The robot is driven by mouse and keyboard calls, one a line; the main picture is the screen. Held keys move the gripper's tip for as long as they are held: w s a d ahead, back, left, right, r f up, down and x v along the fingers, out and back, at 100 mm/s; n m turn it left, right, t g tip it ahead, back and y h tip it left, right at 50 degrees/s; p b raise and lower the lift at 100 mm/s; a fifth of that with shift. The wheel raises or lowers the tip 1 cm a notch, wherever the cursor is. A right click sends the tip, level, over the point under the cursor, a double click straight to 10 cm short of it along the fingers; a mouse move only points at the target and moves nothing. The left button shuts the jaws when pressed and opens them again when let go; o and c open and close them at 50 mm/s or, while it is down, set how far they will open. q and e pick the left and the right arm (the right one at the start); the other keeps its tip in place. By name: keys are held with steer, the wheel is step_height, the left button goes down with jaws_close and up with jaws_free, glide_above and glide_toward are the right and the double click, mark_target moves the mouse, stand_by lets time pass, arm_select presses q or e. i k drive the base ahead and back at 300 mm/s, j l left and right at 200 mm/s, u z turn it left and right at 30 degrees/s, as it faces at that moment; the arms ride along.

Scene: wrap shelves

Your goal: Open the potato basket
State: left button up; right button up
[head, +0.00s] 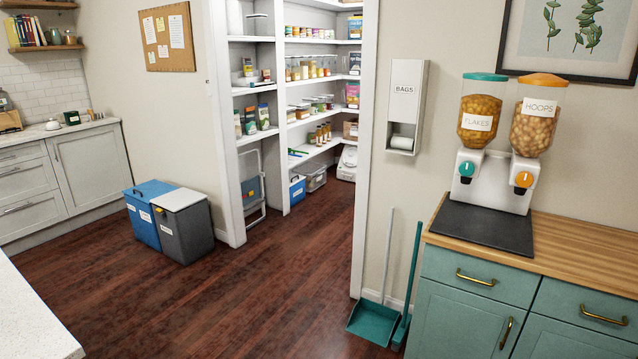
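No potato basket can be made out in the head view. Through the doorway at the middle, a pantry with white shelves (322,42) holds jars, boxes and packets. On the pantry floor stand a blue container (298,190) with a pale label, a clear bin (316,178) and a white rounded object (347,163). They are too small to tell what they hold. Neither of my grippers is in view.
Blue (143,226) and grey (188,236) lidded bins stand left of the doorway. A teal dustpan (372,322) and brush lean right of it. A teal cabinet (455,323) with a cereal dispenser (492,190) fills the right. The dark wood floor (240,290) between is clear.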

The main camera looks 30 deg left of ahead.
mark_target(316, 173)
steer(key=i+j+u, duration=0.4)
steer(key=i+u, duration=0.15)
steer(key=i, duration=0.2)
steer(key=i+j+u, duration=0.25)
steer(key=i+u, duration=0.75)
steer(key=i, duration=0.25)
steer(key=i+l+u, duration=0.25)
steer(key=i+u, duration=0.25)
steer(key=i+z, duration=0.1)
steer(key=i, duration=0.35)
steer(key=i+j+z, duration=0.15)
steer(key=i, duration=0.35)
steer(key=i+z, duration=0.1)
steer(key=i, duration=0.35)
steer(key=i+j+z, duration=0.15)
steer(key=i, duration=0.3)
steer(key=i+l+z, duration=0.15)
steer(key=i+z, duration=0.3)
steer(key=i, duration=0.4)
steer(key=i+j+z, duration=0.15)
steer(key=i+z, duration=0.3)
steer(key=i, duration=0.35)
